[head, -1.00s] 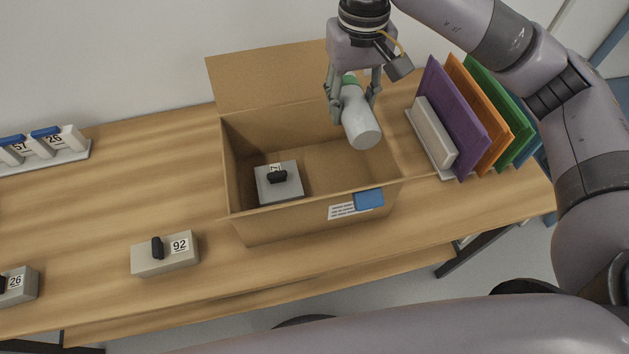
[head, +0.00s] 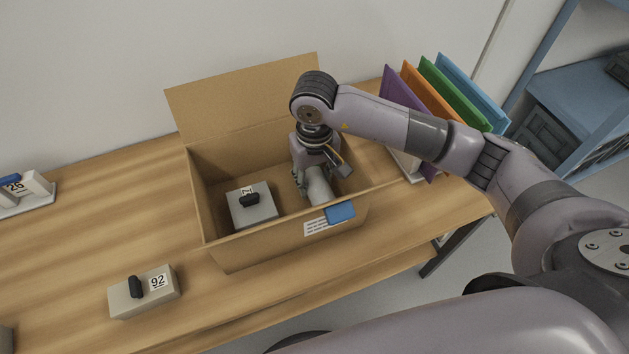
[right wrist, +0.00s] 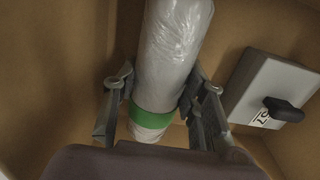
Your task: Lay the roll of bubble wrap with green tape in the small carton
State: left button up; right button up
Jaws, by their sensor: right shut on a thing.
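The roll of bubble wrap (head: 319,188) is whitish and lies inside the right part of the open small carton (head: 222,252). In the right wrist view the roll (right wrist: 172,50) runs between my fingers, with a green tape band (right wrist: 152,116) near its close end. My right gripper (head: 313,180) reaches down into the carton and is shut on the roll. Its fingers also show in the right wrist view (right wrist: 160,105). Whether the roll touches the carton floor I cannot tell. My left gripper is not in view.
A grey block with a black knob (head: 252,206) sits in the carton's left part. A block labelled 92 (head: 144,291) stands on the table in front. Coloured folders (head: 430,95) stand in a rack at right.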

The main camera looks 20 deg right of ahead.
aim_at(314, 175)
jog(key=shift+f, duration=0.85)
jog(key=shift+f, duration=0.1)
jog(key=shift+f, duration=0.15)
jog(key=o, duration=1.2)
jog(key=shift+c, duration=0.2)
notch_tip(314, 175, up, 12)
jog(key=shift+r+b, duration=0.25)
jog(key=shift+b, duration=0.35)
jog(key=shift+r, duration=0.1)
